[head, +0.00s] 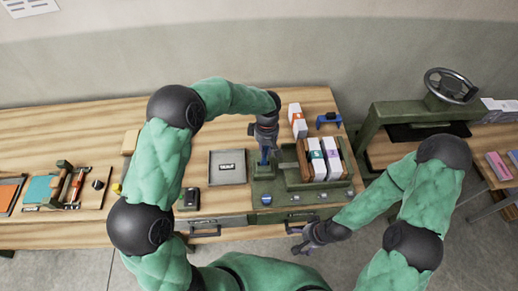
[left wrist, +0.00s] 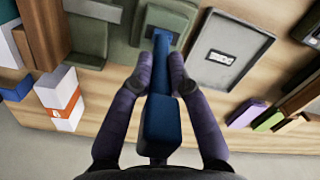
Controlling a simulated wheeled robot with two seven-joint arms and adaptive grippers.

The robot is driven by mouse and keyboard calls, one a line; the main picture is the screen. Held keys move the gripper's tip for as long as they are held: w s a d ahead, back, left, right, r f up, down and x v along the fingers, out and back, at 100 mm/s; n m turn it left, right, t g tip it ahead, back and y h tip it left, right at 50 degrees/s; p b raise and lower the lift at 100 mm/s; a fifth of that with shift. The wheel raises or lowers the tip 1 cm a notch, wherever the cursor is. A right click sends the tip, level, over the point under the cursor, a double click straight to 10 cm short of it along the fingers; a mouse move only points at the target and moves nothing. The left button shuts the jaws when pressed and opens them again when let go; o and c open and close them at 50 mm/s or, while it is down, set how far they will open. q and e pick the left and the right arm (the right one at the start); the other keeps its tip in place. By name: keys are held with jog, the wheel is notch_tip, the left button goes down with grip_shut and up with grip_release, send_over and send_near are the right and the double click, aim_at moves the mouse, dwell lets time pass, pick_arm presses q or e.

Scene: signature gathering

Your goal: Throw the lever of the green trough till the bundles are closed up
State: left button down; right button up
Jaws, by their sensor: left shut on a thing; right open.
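The green trough (head: 275,188) stands on the bench. White bundles stand upright in it, one with a teal band (head: 316,166) and one with a purple band (head: 332,160), beside brown boards (head: 303,160). Its blue lever (head: 264,156) rises at the trough's left end. My left gripper (head: 265,143) is shut on the lever from above. In the left wrist view the lever (left wrist: 160,125) runs between the two fingers (left wrist: 160,66). My right gripper (head: 305,243) is open and empty, low in front of the bench edge. Whether the bundles touch each other I cannot tell.
A white block with an orange band (head: 297,127) stands behind the trough, with a blue tool (head: 328,118) nearby. A grey labelled tray (head: 228,178) lies left of the lever. A green press with a handwheel (head: 449,86) stands at the right.

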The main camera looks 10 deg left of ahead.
pick_arm(q)
jog(key=shift+w+d+f+g+y+b, duration=0.15)
jog(key=shift+d+y+b, duration=0.1)
jog(key=shift+d+y, duration=0.2)
jog(key=shift+s+d+f+g+y+b, duration=0.15)
jog(key=shift+d+y+b, duration=0.15)
jog(key=shift+d, duration=0.2)
jog(key=shift+w+d+f+g+y+b, duration=0.1)
jog(key=shift+d+f+y+b, duration=0.1)
jog(key=shift+d+y, duration=0.25)
jog(key=c, duration=1.2)
grip_release()
jog(key=shift+d+r, duration=0.1)
jog(key=shift+d, duration=0.05)
jog(key=shift+w+r, duration=0.1)
jog(key=shift+w, duration=0.05)
jog(key=v, duration=1.1)
jog(key=shift+d+r, duration=0.1)
jog(key=shift+r, duration=0.3)
jog(key=shift+f, duration=0.1)
